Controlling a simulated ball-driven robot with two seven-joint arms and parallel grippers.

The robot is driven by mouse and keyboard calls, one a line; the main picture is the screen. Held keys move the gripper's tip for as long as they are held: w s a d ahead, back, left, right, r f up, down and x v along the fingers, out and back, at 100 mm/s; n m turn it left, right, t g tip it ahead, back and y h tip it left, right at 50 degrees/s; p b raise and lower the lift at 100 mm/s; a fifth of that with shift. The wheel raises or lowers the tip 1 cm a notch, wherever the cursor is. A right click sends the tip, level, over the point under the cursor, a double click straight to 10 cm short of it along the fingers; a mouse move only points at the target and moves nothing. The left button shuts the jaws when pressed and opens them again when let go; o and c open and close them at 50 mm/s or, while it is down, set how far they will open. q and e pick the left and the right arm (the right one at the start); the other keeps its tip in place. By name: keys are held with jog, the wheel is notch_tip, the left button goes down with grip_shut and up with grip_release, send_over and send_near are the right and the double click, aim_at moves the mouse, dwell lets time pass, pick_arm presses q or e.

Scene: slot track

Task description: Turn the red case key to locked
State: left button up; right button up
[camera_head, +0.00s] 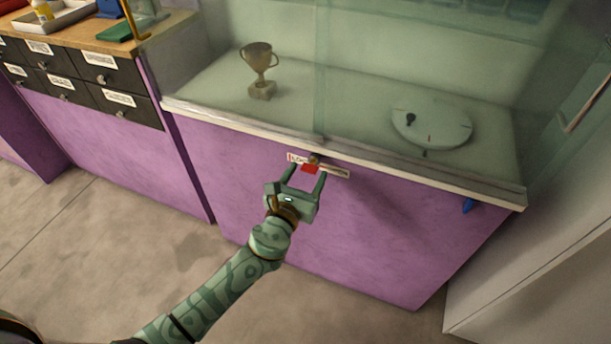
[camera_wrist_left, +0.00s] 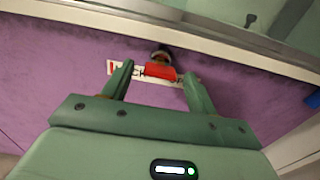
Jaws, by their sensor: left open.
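The red case key (camera_head: 310,169) sits on the purple front of the display case, just below its white edge. It also shows in the left wrist view (camera_wrist_left: 160,71) as a red bar lying about level, under a round dark lock. A white label (camera_head: 335,172) is behind the key; its lettering is partly covered. My left gripper (camera_head: 305,177) is open, with its fingers on either side of the key; in the left wrist view (camera_wrist_left: 158,80) the red bar shows between the fingertips. I cannot tell whether either finger touches it. My right gripper is not in view.
The glass case holds a trophy cup (camera_head: 259,68) and a round pale disc (camera_head: 431,125). A blue item (camera_head: 468,205) is on the case front at the right. Labelled black drawers (camera_head: 82,75) stand at the left. The floor before the case is clear.

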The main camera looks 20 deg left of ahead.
pick_arm(q)
jog(key=c, duration=1)
